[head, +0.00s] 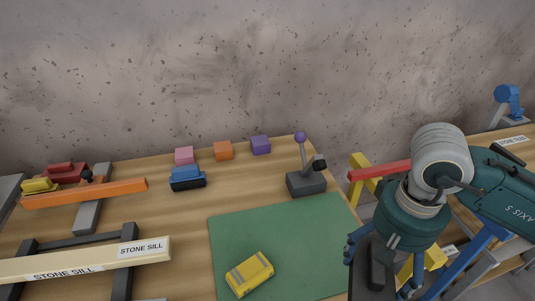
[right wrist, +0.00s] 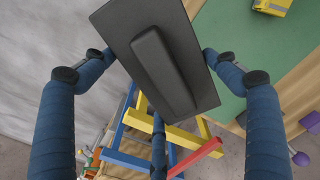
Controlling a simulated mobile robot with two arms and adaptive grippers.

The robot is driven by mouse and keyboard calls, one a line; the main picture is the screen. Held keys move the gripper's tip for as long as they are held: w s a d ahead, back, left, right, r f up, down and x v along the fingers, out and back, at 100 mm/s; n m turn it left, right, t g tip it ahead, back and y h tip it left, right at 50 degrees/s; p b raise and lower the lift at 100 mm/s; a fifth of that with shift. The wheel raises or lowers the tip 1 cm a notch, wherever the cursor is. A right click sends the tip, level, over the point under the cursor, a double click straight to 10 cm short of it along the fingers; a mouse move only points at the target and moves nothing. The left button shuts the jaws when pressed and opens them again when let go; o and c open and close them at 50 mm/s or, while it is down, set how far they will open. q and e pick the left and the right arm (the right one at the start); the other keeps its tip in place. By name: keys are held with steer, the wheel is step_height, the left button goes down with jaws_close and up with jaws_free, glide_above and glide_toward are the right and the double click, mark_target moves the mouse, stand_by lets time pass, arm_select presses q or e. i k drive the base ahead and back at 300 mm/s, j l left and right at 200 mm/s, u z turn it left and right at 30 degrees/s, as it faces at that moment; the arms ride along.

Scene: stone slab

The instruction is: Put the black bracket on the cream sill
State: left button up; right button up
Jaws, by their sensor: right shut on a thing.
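The black bracket (head: 375,268) is a dark plate with a raised rib. My right gripper (head: 381,272) is shut on it and holds it in the air off the table's right edge. In the right wrist view the bracket (right wrist: 155,62) is tilted between the two blue fingers of the gripper (right wrist: 160,58), which grip it at its sides. The cream sill (head: 150,249), labelled STONE SILL, is a long bar at the front left of the table, far left of the right gripper. It rests across dark supports. Its left end is cut off by the picture. My left gripper is not in view.
A green mat (head: 300,225) carries a yellow block (head: 249,274). A grey lever box (head: 306,183) with a purple knob stands at the mat's back edge. An orange bar (head: 85,193) and small coloured blocks lie further back. Red, yellow and blue beams (right wrist: 140,147) stand below the bracket.

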mark_target(76, 257)
steer(key=i+j+u, duration=0.1)
steer(key=u, duration=1.5)
